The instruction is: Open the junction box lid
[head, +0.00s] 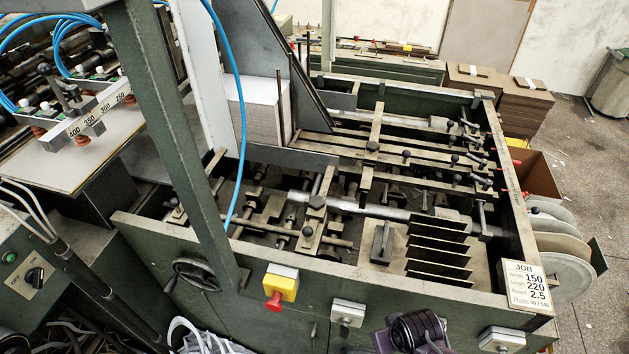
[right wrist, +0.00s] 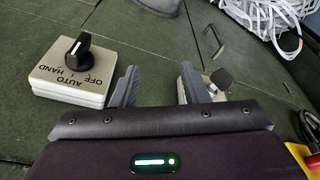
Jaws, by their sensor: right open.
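My right gripper (right wrist: 158,86) is open in the right wrist view. Only bare dark green panel shows between its two grey fingers. In the head view the dark purple end of my right arm (head: 415,332) is at the bottom edge, in front of the machine's side; its fingertips cannot be made out. No box is clearly marked as the junction box, and I cannot tell which lid is meant. A pale box with a black knob (right wrist: 222,79) is partly hidden behind the right-hand finger. My left gripper is not in view.
A pale AUTO/OFF/HAND switch box (right wrist: 70,84) sits left of the fingers. A yellow box with a red button (head: 282,283), a pale box (head: 348,313) and another (head: 502,340) line the machine's side. White cables (right wrist: 262,20) lie at the upper right of the wrist view.

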